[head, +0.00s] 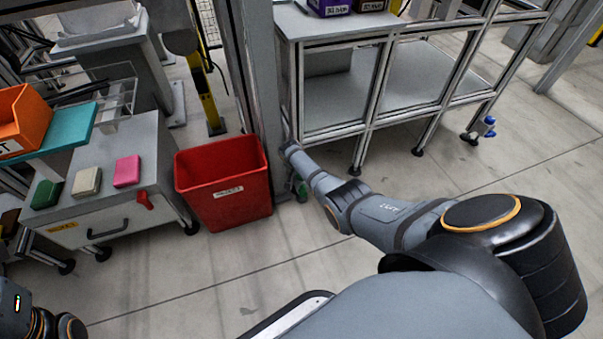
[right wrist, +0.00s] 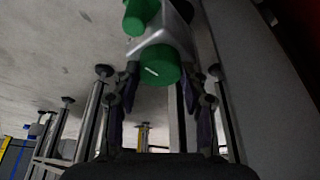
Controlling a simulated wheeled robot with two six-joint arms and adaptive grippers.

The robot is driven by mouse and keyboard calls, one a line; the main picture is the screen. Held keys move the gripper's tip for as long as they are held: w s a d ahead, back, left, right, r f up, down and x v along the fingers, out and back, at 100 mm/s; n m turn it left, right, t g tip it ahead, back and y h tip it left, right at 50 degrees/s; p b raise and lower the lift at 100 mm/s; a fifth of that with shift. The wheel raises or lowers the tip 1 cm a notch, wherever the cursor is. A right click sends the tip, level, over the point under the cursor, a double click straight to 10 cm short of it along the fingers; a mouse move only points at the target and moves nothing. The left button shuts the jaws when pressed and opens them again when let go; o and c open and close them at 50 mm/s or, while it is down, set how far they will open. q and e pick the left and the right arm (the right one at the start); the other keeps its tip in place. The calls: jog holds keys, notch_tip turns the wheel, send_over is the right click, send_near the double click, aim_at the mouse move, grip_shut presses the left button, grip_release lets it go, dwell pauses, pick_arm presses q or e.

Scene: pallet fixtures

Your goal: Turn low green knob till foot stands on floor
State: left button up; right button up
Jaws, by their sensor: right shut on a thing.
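In the right wrist view a green knob (right wrist: 160,66) with a white mark sits on a grey metal bracket (right wrist: 176,38). My right gripper (right wrist: 160,88) is shut on this knob, one dark finger on each side. A second green part (right wrist: 140,16) shows beside the bracket at the top edge. In the head view a small green patch (head: 301,189) shows low by the workbench's left front corner, partly behind my right arm; the right fingers are hidden there. I cannot tell whether the foot at this bracket touches the floor. My left gripper is not in view.
A red bin (head: 223,186) stands just left of the green patch, beside a grey post (head: 258,75). A workbench (head: 345,25) has several dark feet and a blue-knobbed bracket (head: 489,125) at right. A grey cabinet (head: 150,165) stands left. The front floor is clear.

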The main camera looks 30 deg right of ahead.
jog(key=shift+m, duration=0.6)
jog(key=o, duration=1.1)
jog(key=shift+o, duration=0.2)
jog(key=shift+w, duration=0.1)
jog(key=shift+r, duration=0.1)
